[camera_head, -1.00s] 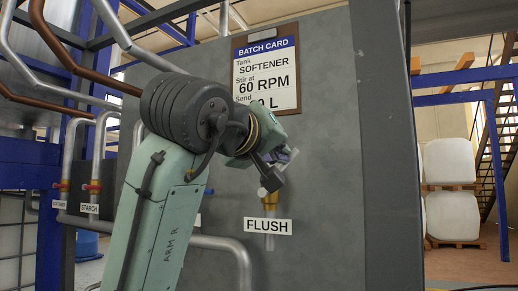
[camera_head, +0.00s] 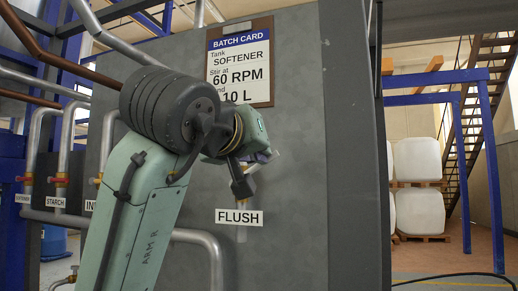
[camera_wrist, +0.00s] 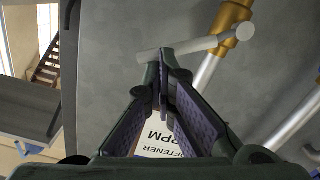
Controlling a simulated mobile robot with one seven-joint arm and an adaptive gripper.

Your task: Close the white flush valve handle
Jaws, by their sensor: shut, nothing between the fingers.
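The white flush valve handle (camera_wrist: 190,46) shows in the wrist view as a pale bar with a round end, lying across the front of my fingertips. Its right end sits by the brass valve body (camera_wrist: 232,14) on a grey pipe. My gripper (camera_wrist: 168,56) is shut and empty, its fingertips at the bar's left part; I cannot tell whether they touch it.
A grey panel (camera_head: 295,160) stands behind the valve, with a batch card (camera_head: 239,62) above. More pipes and a STARCH label (camera_head: 56,202) are at the left. A bent grey pipe (camera_head: 205,240) runs below my arm.

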